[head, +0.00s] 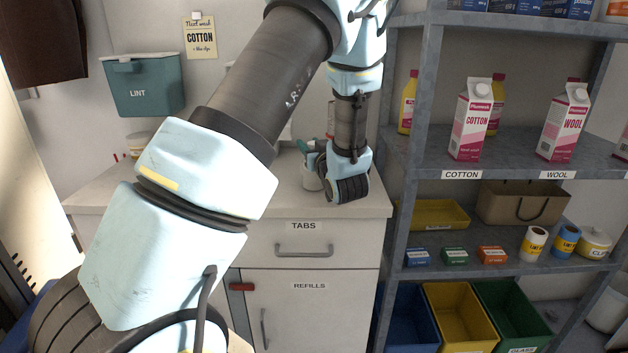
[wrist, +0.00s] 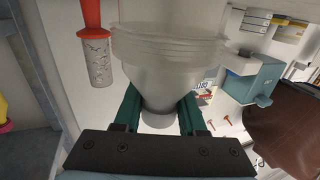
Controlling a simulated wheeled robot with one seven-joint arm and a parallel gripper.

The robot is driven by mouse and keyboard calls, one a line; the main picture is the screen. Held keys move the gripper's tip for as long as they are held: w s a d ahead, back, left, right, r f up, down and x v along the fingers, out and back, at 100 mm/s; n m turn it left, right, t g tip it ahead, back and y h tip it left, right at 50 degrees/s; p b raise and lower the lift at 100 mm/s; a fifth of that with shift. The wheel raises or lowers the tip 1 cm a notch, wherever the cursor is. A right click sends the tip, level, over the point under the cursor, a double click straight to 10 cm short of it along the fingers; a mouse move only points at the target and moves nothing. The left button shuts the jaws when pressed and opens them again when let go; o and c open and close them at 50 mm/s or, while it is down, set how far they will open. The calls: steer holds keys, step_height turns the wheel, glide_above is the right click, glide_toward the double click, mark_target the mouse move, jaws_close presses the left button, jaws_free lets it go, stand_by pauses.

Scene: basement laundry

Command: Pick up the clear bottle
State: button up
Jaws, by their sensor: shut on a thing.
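The clear bottle (wrist: 165,45) fills the upper middle of the wrist view. It is pale and see-through, with ridges around its wide part, and it narrows towards my gripper. My gripper (wrist: 160,103) is shut on this narrow part, with one green finger on each side. The far end of the bottle is cut off by the picture's edge, so I cannot tell whether it touches the counter.
A teal LINT box (head: 144,88) hangs on the wall. Metal shelves (head: 408,150) with cartons stand right of my arm.

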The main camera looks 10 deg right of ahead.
jaws_close()
steer(key=shift+r, duration=0.1)
stand_by(0.4)
